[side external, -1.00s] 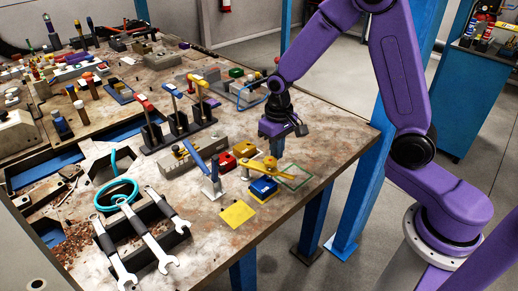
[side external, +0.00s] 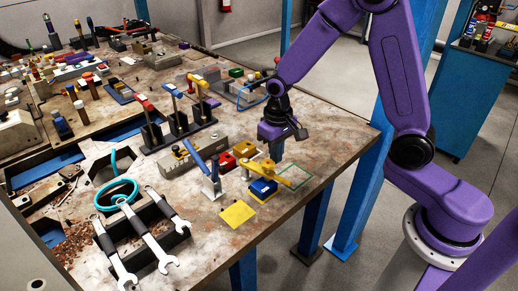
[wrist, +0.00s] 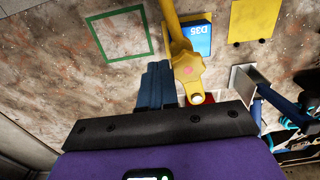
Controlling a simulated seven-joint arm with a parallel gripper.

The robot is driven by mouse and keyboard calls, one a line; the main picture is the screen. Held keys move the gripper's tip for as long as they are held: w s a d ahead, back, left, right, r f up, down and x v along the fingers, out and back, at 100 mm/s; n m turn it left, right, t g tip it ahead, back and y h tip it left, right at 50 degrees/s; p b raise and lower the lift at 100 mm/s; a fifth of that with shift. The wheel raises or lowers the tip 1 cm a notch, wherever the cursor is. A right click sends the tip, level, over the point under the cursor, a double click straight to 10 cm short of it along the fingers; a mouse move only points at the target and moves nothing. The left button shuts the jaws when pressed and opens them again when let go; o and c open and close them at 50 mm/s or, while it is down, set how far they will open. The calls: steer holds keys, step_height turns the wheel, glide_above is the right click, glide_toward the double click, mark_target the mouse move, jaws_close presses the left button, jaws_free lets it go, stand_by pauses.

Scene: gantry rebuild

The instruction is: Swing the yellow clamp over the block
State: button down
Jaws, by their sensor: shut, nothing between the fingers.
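The yellow clamp (side external: 282,177) is beside the blue block (side external: 262,188) near the table's front edge. In the wrist view the clamp (wrist: 188,68) has a lobed knob, and its bar runs up along the left side of the blue block (wrist: 196,42), which is marked D35. The knob overlaps the block's near edge in that view; whether they touch cannot be told. My gripper (side external: 272,154) points down just behind the clamp. In the wrist view its shut, empty fingers (wrist: 158,75) are close to the knob's left side; contact is unclear.
A green square outline (side external: 297,177) lies right of the clamp on bare table. A yellow square (side external: 237,214) lies in front.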

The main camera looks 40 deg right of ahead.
steer(key=shift+a, duration=0.15)
steer(key=shift+s+a, duration=0.25)
steer(key=shift+a, duration=0.1)
steer(key=shift+w+d+r, duration=0.1)
steer(key=shift+w+d, duration=0.05)
steer(key=shift+d, duration=0.15)
step_height(320, 180, up, 9)
stand_by(1.1)
steer(key=s+d+n, duration=0.1)
steer(key=s+n, duration=1.1)
steer(key=s, duration=1.3)
steer(key=shift+d+r+n, duration=0.25)
steer(key=shift+r+n, duration=0.05)
steer(key=shift+r, duration=0.1)
